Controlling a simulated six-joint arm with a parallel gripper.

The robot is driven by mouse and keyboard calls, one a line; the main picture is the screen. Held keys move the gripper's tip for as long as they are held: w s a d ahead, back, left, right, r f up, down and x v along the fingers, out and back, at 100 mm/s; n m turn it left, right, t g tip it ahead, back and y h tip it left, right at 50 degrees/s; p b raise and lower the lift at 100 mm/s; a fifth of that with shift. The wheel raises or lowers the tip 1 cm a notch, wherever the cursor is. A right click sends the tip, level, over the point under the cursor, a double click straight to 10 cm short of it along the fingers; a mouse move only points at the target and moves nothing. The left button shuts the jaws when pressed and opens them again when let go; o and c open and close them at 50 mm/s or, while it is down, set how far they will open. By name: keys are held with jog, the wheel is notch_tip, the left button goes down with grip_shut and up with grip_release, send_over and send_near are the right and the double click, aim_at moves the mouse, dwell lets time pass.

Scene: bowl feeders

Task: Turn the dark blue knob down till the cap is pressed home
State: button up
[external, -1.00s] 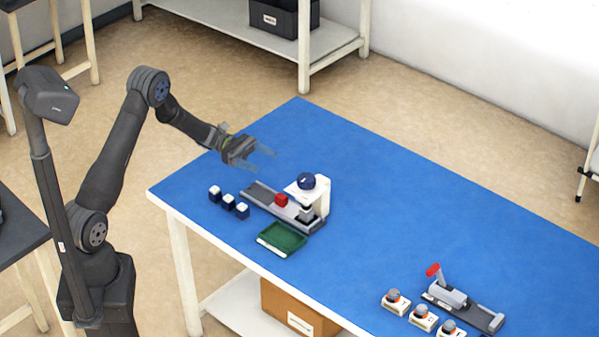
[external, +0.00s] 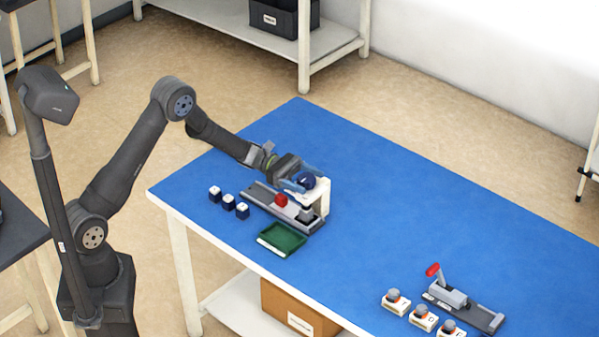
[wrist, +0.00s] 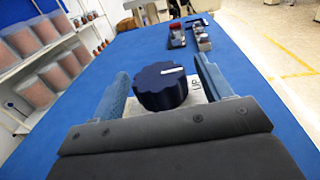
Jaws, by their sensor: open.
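The dark blue knob (external: 306,180) sits on top of the white press frame (external: 324,196). In the wrist view the knob (wrist: 160,86) is scalloped, with a white mark on its top pointing right. My gripper (wrist: 163,90) is open, with one blue finger on each side of the knob and a visible gap to each. It also shows in the external view (external: 303,179), reaching in from the left at knob height. A grey ram (external: 306,211) stands under the press head. How the cap sits beneath it is too small to tell.
A red block (external: 281,200) is on the grey rail (external: 262,193) left of the press. Several dark blue, white-topped blocks (external: 228,202) stand left of it. A green tray (external: 282,240) lies in front. A red-handled device (external: 455,297) and several grey-knobbed blocks (external: 423,316) are at front right.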

jog(key=shift+s+d, duration=0.1)
jog(key=shift+d, duration=0.05)
jog(key=shift+c, duration=0.3)
jog(key=c, duration=0.9)
jog(key=shift+m+g+y, duration=2.2)
jog(key=shift+m+y, duration=0.1)
jog(key=shift+y, duration=0.3)
jog(key=o, duration=1)
jog(key=shift+c, duration=0.2)
jog(key=v, duration=1.7)
jog(key=shift+w, duration=0.25)
